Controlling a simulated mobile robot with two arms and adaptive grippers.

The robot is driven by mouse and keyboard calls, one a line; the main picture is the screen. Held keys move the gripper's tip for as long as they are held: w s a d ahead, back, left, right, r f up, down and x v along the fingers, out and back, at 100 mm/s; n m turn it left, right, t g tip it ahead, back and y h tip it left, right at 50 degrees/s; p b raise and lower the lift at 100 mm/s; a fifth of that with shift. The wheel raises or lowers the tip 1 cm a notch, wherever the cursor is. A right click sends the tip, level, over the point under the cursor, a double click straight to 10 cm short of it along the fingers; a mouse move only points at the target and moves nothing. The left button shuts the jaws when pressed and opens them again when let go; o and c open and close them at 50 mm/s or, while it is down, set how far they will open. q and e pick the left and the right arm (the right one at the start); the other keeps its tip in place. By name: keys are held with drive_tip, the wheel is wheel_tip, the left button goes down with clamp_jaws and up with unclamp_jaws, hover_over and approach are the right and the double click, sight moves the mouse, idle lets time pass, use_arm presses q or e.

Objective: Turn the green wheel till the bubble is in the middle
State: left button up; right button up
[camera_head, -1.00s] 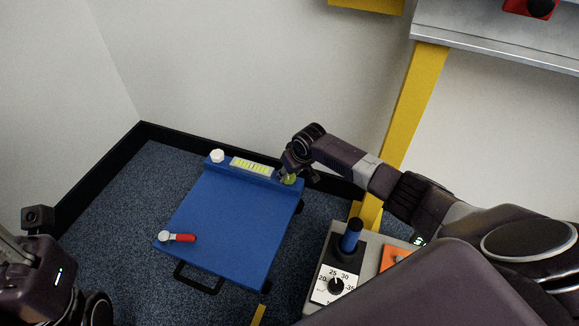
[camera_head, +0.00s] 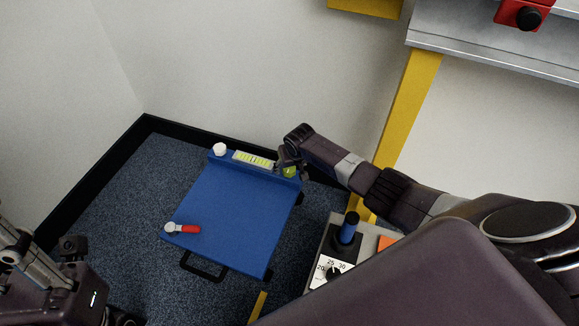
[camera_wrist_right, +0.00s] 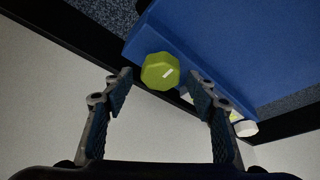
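The green wheel (camera_head: 289,171) sits at the right end of the raised back edge of a blue board.
A white knob (camera_head: 220,149) is left of the vial, and a red-handled lever (camera_head: 183,229) is on the blue board (camera_head: 235,215). A grey control box (camera_head: 333,245) with a blue handle and dial stands to the right. A wall and black skirting are behind the board.

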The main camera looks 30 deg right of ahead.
drive_tip(key=shift+s, duration=0.1)
drive_tip(key=v, duration=1.2)
idle(0.6)
